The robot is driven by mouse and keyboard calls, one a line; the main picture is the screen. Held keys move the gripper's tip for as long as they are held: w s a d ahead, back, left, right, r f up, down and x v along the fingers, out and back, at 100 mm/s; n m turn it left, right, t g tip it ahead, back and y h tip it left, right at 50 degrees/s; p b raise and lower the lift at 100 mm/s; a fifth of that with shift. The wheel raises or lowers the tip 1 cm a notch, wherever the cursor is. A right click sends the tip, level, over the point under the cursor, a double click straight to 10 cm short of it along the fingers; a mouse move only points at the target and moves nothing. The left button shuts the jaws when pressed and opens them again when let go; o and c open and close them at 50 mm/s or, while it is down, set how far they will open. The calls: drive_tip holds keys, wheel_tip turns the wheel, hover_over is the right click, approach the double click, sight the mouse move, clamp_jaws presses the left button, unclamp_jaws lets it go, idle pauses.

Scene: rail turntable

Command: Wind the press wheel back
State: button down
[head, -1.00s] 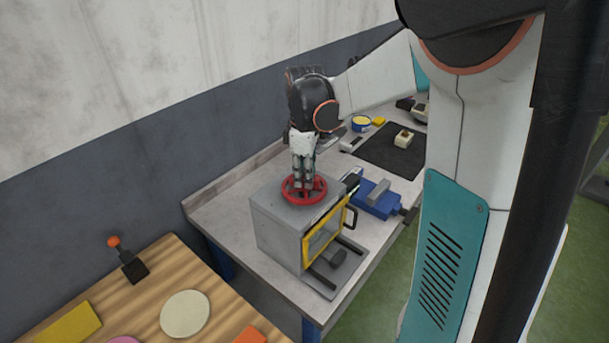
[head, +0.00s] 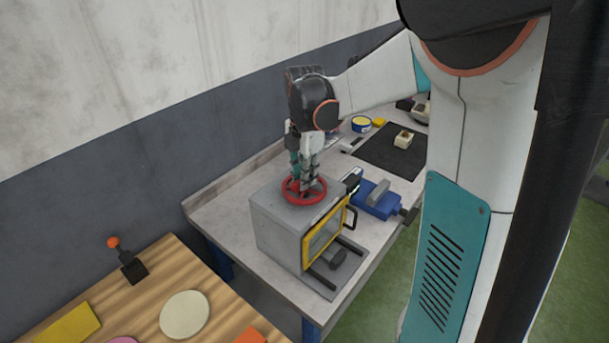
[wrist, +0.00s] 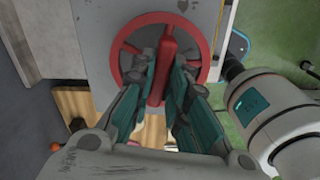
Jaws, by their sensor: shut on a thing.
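The red press wheel (head: 290,199) lies flat on top of a grey box-shaped press (head: 275,228) with a yellow-framed front window (head: 324,235). My gripper (head: 303,182) points down onto the wheel from above. In the wrist view the wheel (wrist: 122,42) has a thick red bar across its middle, and the fingers of my gripper (wrist: 163,75) stand on both sides of this bar, shut on it. The fingers hide part of the wheel's near side.
The press stands on a grey workbench (head: 225,205). A blue vise (head: 376,199) is close to its right, and a black mat (head: 385,152) lies farther back. A wooden table (head: 150,285) with an orange-knobbed lever (head: 127,262) is at the lower left. A wall runs behind.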

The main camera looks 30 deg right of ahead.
drive_tip(key=shift+n, duration=0.7)
drive_tip(key=c, duration=1.6)
unclamp_jaws()
drive_tip(key=shift+o, duration=0.2)
drive_tip(key=shift+r, duration=0.1)
wheel_tip(320, 180, up, 12)
